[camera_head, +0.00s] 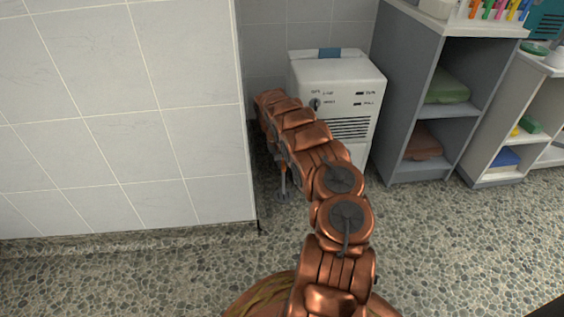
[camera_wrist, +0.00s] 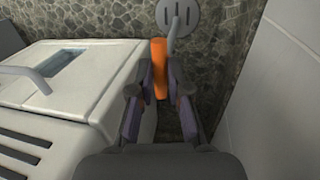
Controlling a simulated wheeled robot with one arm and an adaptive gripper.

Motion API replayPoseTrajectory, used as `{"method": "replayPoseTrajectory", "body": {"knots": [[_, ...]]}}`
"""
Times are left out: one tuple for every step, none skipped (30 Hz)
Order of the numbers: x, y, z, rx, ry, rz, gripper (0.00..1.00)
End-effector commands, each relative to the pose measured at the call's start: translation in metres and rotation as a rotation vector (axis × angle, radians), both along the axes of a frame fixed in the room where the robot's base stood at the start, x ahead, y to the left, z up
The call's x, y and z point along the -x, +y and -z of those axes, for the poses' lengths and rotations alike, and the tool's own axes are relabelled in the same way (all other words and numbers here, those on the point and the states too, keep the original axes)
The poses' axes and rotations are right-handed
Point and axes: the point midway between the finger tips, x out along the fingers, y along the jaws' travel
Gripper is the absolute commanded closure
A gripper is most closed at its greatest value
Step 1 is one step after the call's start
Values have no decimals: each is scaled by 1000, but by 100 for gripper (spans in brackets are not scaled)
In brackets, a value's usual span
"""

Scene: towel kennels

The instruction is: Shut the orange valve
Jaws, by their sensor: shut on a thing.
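The orange valve (camera_wrist: 160,68) shows in the wrist view as an upright orange handle beside a grey pipe (camera_wrist: 173,32). My gripper (camera_wrist: 161,78) has one dark finger on each side of the handle and is shut on it. In the head view my copper arm reaches into the gap between the tiled wall and the white machine.
The white machine (camera_head: 350,85) stands close beside my gripper; its top also shows in the wrist view (camera_wrist: 95,75). A tiled wall (camera_head: 120,110) bounds the other side, so the gap is narrow. Grey shelves (camera_head: 405,75) with folded towels stand right. The pebbled floor (camera_head: 440,250) is clear.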

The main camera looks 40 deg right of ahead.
Motion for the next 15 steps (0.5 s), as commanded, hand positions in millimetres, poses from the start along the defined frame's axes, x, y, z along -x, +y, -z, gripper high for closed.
{"method": "replayPoseTrajectory", "body": {"knots": [[0, 1, -1, -1, 1, 7, 100], [0, 1, -1, -1, 1, 13, 100], [0, 1, -1, -1, 1, 22, 100], [-1, 2, -2, -1, 2, 29, 100], [-1, 2, -2, -2, 2, 38, 100], [0, 1, -2, -2, 2, 55, 100], [-1, 2, -2, -2, 2, 64, 100], [-1, 2, -2, -2, 3, 76, 100], [-1, 2, -2, -3, 2, 96, 100], [-1, 3, -2, -2, 3, 109, 100], [-1, 3, -2, -3, 3, 123, 100], [-1, 2, -2, -2, 3, 146, 100], [-2, 3, -2, -2, 4, 160, 100], [-1, 2, -2, -3, 3, 178, 100], [-2, 3, -2, -3, 3, 199, 100]]}}
